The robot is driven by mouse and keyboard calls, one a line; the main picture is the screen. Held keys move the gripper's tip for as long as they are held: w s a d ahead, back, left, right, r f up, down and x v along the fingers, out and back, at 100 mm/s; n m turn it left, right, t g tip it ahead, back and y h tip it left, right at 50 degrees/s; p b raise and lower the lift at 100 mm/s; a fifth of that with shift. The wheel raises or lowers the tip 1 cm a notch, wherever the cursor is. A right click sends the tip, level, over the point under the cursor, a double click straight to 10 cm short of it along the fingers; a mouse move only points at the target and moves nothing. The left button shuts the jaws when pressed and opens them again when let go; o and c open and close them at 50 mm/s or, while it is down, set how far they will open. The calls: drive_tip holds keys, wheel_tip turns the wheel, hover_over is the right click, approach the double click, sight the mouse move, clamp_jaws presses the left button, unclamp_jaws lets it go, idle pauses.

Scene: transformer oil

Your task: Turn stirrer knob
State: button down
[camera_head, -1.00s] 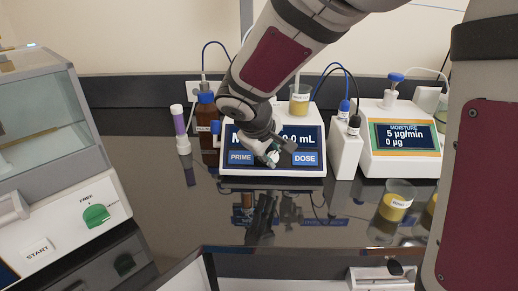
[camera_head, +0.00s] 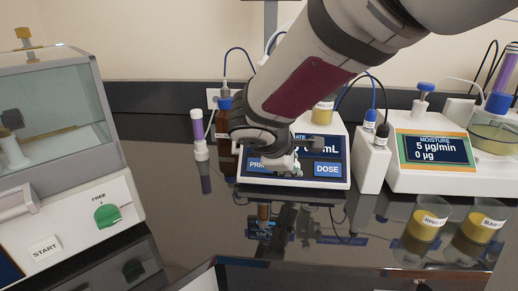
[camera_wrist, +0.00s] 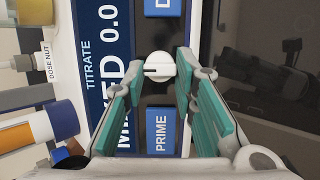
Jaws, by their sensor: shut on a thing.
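The stirrer knob (camera_wrist: 160,68) is a white round knob with a dark slot line, on the dark front panel of the titrator (camera_head: 340,172) between its blue PRIME and DOSE buttons. My gripper (camera_wrist: 158,76) has its teal-padded fingers on either side of the knob and is shut on it. In the head view my gripper (camera_head: 282,163) is at the titrator's front, and my arm hides much of the screen. The knob is hard to make out there.
A white electrode holder (camera_head: 373,162) and the moisture meter (camera_head: 437,152) are at right. Two labelled beakers (camera_head: 428,222) (camera_head: 483,225) stand in front. A glass-fronted tester (camera_head: 60,120) fills the left.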

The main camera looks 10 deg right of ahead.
idle(0.4)
drive_tip(key=c, duration=1.3)
unclamp_jaws()
drive_tip(key=v, duration=1.2)
